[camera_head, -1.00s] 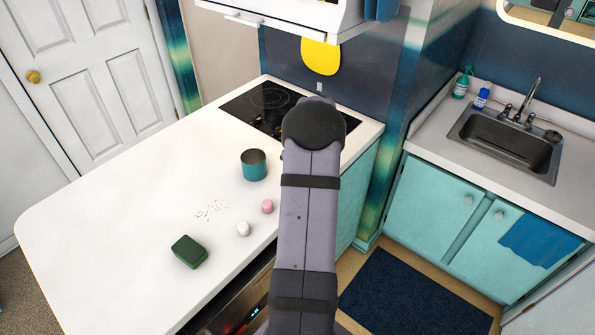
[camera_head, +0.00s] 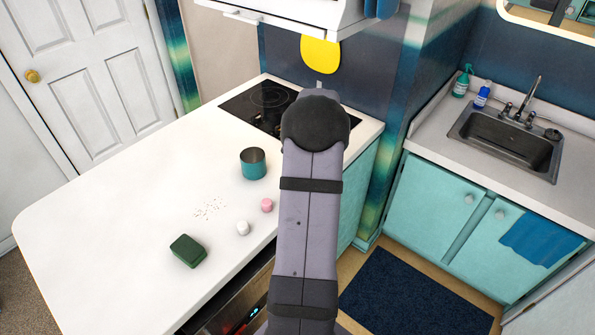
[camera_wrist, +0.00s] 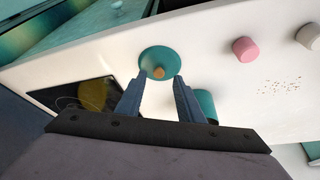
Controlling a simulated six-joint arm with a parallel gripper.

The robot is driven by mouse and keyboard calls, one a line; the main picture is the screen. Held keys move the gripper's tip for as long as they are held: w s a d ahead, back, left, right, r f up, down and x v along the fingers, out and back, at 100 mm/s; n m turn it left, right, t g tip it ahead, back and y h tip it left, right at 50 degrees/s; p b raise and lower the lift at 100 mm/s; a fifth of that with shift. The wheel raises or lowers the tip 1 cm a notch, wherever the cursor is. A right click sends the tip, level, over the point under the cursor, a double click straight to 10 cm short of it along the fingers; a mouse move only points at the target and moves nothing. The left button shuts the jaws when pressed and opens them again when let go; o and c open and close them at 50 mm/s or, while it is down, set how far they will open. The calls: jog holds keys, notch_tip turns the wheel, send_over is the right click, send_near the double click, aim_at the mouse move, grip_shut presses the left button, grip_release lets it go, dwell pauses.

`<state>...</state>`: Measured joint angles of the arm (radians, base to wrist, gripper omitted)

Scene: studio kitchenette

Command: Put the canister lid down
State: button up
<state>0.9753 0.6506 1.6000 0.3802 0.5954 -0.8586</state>
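The canister lid (camera_wrist: 158,60) is a teal disc with an orange knob (camera_wrist: 158,73). In the wrist view it appears to lie on the white counter, just beyond my fingertips. My gripper (camera_wrist: 159,82) is open, with a clear gap on both sides of the knob. In the head view my arm hides the lid and the gripper. The teal canister (camera_head: 253,165) stands upright and uncovered on the counter. It also shows in the wrist view (camera_wrist: 206,102), partly behind the right finger.
A pink pot (camera_head: 266,205), a white pot (camera_head: 243,228) and a green box (camera_head: 187,251) stand near the counter's front edge. Crumbs (camera_head: 209,208) lie beside them. The black cooktop (camera_head: 262,103) is at the back. The counter's left part is clear.

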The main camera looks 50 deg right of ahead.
jog(key=b+v, duration=0.2)
jog(key=v, duration=0.7)
jog(key=shift+a, duration=0.15)
jog(key=w+a+f, duration=0.1)
jog(key=a, duration=0.6)
jog(key=w+a+f+n+g+y, duration=0.1)
jog(key=a, duration=0.7)
jog(key=w+a+f+n, duration=0.1)
jog(key=a, duration=0.7)
jog(key=shift+a+f+g+y, duration=0.25)
jog(key=shift+f+g+y, duration=0.05)
jog(key=shift+y, duration=0.1)
jog(key=s+a+f+n+g, duration=0.1)
jog(key=s+a+f, duration=0.1)
jog(key=s+a, duration=0.4)
jog(key=s+a+f+n+g, duration=0.1)
jog(key=s+a+f, duration=0.1)
jog(key=s+a, duration=0.5)
jog(key=a, duration=0.4)
jog(key=shift+f+n, duration=0.3)
jog(key=shift+f, duration=0.1)
jog(key=shift+w+a, duration=0.1)
